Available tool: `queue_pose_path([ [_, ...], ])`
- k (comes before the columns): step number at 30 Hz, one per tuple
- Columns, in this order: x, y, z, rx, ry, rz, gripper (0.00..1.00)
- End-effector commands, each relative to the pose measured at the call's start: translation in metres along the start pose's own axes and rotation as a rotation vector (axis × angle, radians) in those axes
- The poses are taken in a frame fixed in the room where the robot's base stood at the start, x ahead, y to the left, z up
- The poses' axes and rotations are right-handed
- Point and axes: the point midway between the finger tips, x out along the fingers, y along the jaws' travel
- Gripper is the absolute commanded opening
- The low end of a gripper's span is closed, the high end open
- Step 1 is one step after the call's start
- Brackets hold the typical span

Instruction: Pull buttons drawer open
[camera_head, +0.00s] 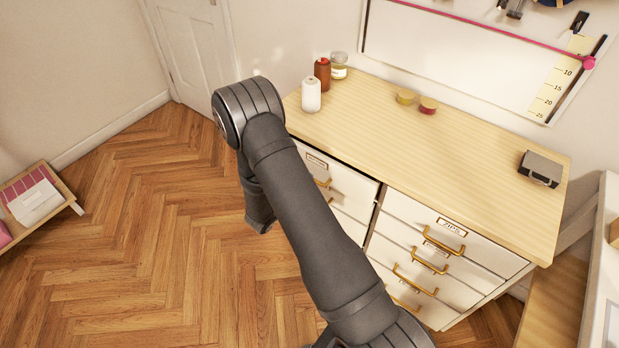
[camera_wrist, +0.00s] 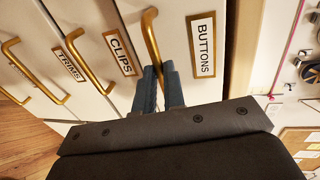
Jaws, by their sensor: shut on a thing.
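The buttons drawer (camera_wrist: 205,85) has a white front with a BUTTONS label (camera_wrist: 204,48) in the wrist view. Its brass bar handle (camera_wrist: 149,28) is left of the label there. My gripper (camera_wrist: 165,70) is shut on this handle, with its dark fingertips at the bar. In the head view, the top drawer of the left column (camera_head: 350,186) shows only partly, with part of a brass handle (camera_head: 323,183). My arm hides my gripper and most of that column in the head view. I cannot tell whether the drawer stands slightly out.
Left of it in the wrist view are drawers with a CLIPS label (camera_wrist: 120,53) and a TRIMS label (camera_wrist: 71,66). Spools and jars, including a white spool (camera_head: 311,94), stand on the wooden top (camera_head: 455,150). The herringbone floor (camera_head: 170,240) left of the cabinet is clear.

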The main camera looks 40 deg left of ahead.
Motion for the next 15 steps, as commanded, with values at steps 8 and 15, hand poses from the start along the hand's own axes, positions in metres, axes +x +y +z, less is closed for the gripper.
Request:
queue_pose_path([
  [8,-0.067,0.014,0.002,-0.003,-0.007,0.000,0.00],
  [15,-0.132,0.028,0.001,-0.003,-0.007,0.000,0.00],
])
